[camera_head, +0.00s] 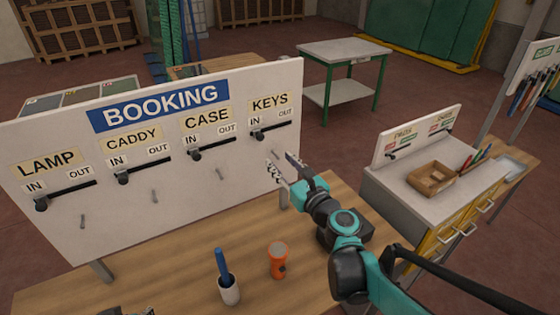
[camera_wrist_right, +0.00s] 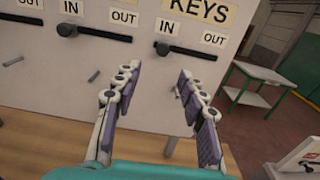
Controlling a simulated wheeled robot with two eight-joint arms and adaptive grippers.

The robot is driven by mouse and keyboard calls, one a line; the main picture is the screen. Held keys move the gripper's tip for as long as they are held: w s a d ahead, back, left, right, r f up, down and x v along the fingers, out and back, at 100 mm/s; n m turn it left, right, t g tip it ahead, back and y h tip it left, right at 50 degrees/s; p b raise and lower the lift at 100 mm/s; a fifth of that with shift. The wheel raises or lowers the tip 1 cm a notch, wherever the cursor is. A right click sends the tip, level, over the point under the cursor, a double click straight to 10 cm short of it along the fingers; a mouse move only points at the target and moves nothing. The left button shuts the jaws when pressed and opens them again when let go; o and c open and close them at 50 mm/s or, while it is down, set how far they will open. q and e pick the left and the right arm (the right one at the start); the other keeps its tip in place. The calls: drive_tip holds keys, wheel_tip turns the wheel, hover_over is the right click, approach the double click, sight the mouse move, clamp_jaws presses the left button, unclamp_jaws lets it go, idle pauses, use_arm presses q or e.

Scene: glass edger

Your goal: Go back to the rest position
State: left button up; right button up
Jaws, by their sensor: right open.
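My right gripper (camera_head: 283,165) is open and empty, in front of the lower right part of the white BOOKING board (camera_head: 130,220), below the KEYS slider (camera_head: 258,135). In the right wrist view the two fingers (camera_wrist_right: 155,90) stand well apart, with a small bare peg seen between them against the board. Whether they touch the board I cannot tell. The KEYS knob (camera_wrist_right: 163,48) is at the IN end of its slot. The CASE (camera_head: 194,155), CADDY (camera_head: 123,178) and LAMP (camera_head: 41,206) knobs are also at IN. My left gripper cannot be made out.
An orange flashlight (camera_head: 278,261) and a white cup (camera_head: 229,291) with a blue-handled item stand on the wooden table (camera_head: 185,275) below the board. A cabinet (camera_head: 400,190) with a wooden tray (camera_head: 431,179) stands right. A dark object is cut off at the bottom left.

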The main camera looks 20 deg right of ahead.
drive_tip(key=s+a+f+n+g+y+b, duration=0.1)
drive_tip(key=s+a+f+n+g+b, duration=0.3)
drive_tip(key=f+n, duration=0.35)
drive_tip(key=s+a+f+n+g+y+b, duration=0.1)
drive_tip(key=s+a+f+n+y+b, duration=0.15)
drive_tip(key=a+f+n+b, duration=0.5)
drive_tip(key=s+d+f+n+g+h+b, duration=0.2)
drive_tip(key=s+f+n+g, duration=0.1)
drive_tip(key=s+f+n, duration=0.3)
drive_tip(key=s+d+f+n+g+h+b, duration=0.2)
drive_tip(key=s+f+n+h+b, duration=0.1)
drive_tip(key=s+f+n, duration=0.4)
wheel_tip(320, 180, down, 3)
drive_tip(key=n, duration=0.6)
drive_tip(key=shift+d+f+n+g+h, duration=0.15)
drive_tip(key=shift+d+n+g+h, duration=0.15)
drive_tip(key=shift+d+g+h, duration=0.1)
drive_tip(key=shift+s, duration=0.1)
